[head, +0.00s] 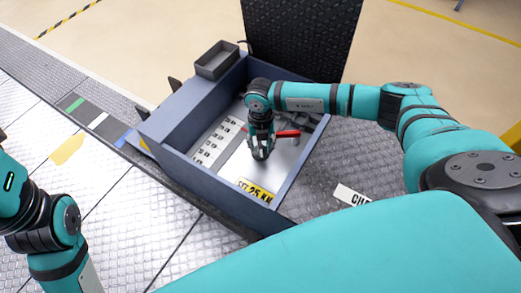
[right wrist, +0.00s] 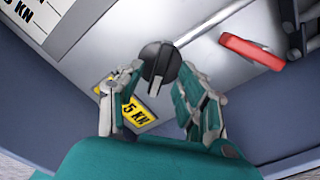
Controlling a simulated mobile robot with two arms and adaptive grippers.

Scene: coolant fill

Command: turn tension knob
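The tension knob (right wrist: 160,62) is black and round with a raised bar. It sits on the light panel (right wrist: 110,40) in the right wrist view. My right gripper (right wrist: 159,68) has its fingers on either side of the knob, close to its edges. I cannot tell whether they touch it. In the head view my right gripper (head: 261,156) points down over the panel inside the blue-grey box and hides the knob. My left gripper is out of view; only my left arm shows at lower left.
The box walls (head: 215,189) rise around the panel. A small grey open bin (head: 217,61) stands at the back left. A dark lid (head: 303,35) stands up behind. A scale card (head: 217,141) lies left.

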